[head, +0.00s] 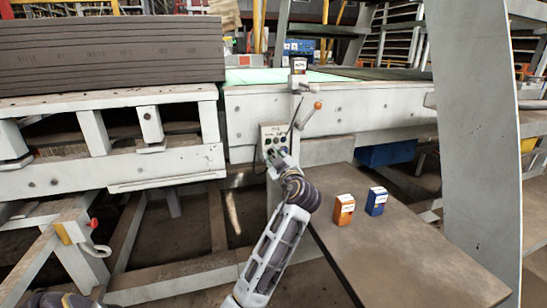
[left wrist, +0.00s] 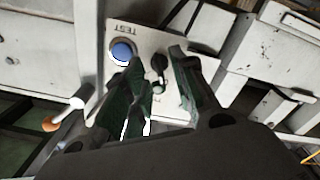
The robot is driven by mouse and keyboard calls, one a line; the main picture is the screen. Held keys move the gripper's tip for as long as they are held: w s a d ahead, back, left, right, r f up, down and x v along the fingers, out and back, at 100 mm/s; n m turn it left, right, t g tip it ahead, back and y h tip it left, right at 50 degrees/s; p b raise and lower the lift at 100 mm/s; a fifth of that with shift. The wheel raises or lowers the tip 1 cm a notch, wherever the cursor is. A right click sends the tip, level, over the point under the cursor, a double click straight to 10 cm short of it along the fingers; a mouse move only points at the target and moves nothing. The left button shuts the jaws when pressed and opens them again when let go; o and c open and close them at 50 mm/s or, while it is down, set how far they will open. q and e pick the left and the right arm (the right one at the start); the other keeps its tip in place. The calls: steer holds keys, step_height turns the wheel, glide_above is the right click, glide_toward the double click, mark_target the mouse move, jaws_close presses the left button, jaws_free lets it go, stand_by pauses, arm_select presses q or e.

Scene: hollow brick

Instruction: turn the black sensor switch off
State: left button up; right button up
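A small pale control panel (head: 271,131) is fixed to the machine frame in the middle of the head view. In the left wrist view, the panel (left wrist: 152,42) carries a blue round button (left wrist: 122,52) beside an upside-down TEST label. The black switch (left wrist: 159,64) sits to the right of the button. My left gripper (head: 276,157) is right at the panel. In the left wrist view, its two dark green fingers (left wrist: 160,88) are apart, one on each side of the switch. I cannot tell whether they touch it. My right gripper is not in view.
A brown table (head: 400,245) at the right holds an orange box (head: 344,210) and a blue box (head: 376,201). A lever with an orange knob (head: 317,105) stands just right of the panel. Stacked dark slabs (head: 110,55) lie at the upper left.

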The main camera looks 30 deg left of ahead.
arm_select(q)
steer(key=v, duration=0.6)
stand_by(0.6)
